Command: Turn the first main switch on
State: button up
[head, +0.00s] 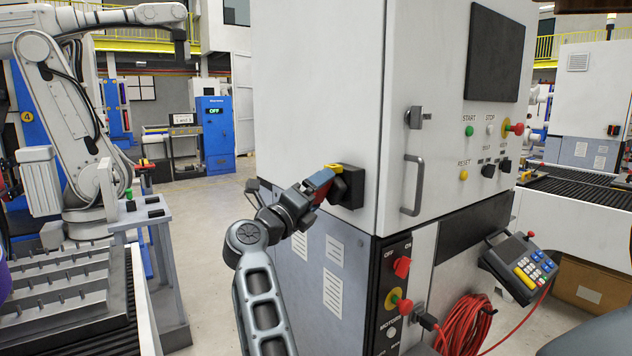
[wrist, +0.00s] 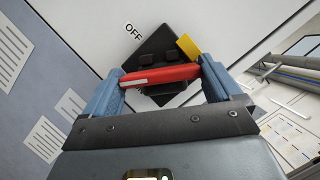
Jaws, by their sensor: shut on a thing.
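The main switch (head: 352,188) is a black box on the side wall of the white cabinet. It also shows in the wrist view as a black plate (wrist: 150,50) with a red handle (wrist: 160,77) across it and a yellow tab (wrist: 188,46). My gripper (head: 328,184) is at the switch, its blue fingers on the two ends of the red handle, shut on it. An "OFF" label (wrist: 132,31) is beside the black plate in the wrist view. Any ON label is not visible, and the gripper partly covers the handle in the head view.
The white cabinet (head: 310,90) has a vertical door handle (head: 413,185) near its corner. Below are a red knob (head: 402,267) and coiled red cable (head: 467,322). A keypad pendant (head: 520,265) hangs at right. Clear floor lies left of the cabinet.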

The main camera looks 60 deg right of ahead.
jog(key=shift+s+n+p, duration=0.1)
jog(key=shift+n+p, duration=0.2)
jog(key=shift+n, duration=0.1)
jog(key=o, duration=0.7)
jog(key=shift+d, duration=0.1)
jog(key=shift+o, duration=0.2)
jog(key=b+v, duration=0.2)
jog(key=v, duration=0.5)
jog(key=shift+a+b, duration=0.35)
jog(key=shift+a, duration=0.05)
